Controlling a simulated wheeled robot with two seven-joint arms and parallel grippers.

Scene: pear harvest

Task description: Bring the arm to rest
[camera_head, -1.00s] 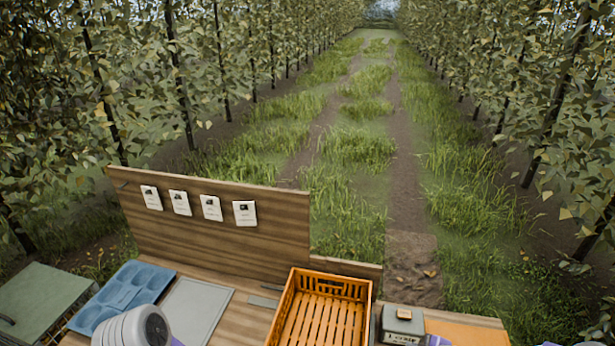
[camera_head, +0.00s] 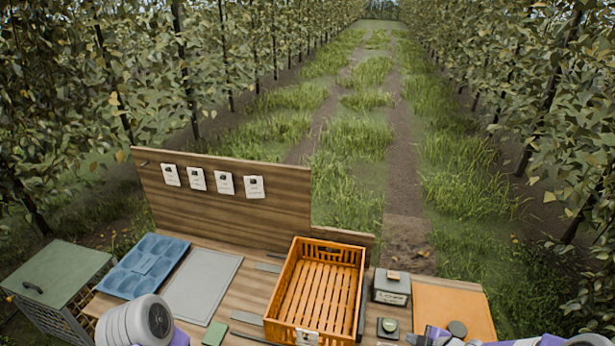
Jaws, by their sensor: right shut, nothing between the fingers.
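My right gripper (camera_head: 414,338) shows at the bottom edge, right of centre, with its arm coming in from the lower right corner. It is shut and empty, low in front of the orange board. Parts of it are cut off by the picture's edge. A white, rounded part of my left arm (camera_head: 135,322) shows at the lower left, in front of the grey mat. My left gripper is out of the picture.
An empty orange crate (camera_head: 361,262) stands mid-bench. Left are a grey mat (camera_head: 203,285), a blue tray (camera_head: 147,264) and a green-topped cabinet (camera_head: 58,268). Right are a grey box (camera_head: 391,287), a small dark device (camera_head: 388,327) and the orange board (camera_head: 455,305) with a dark disc.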

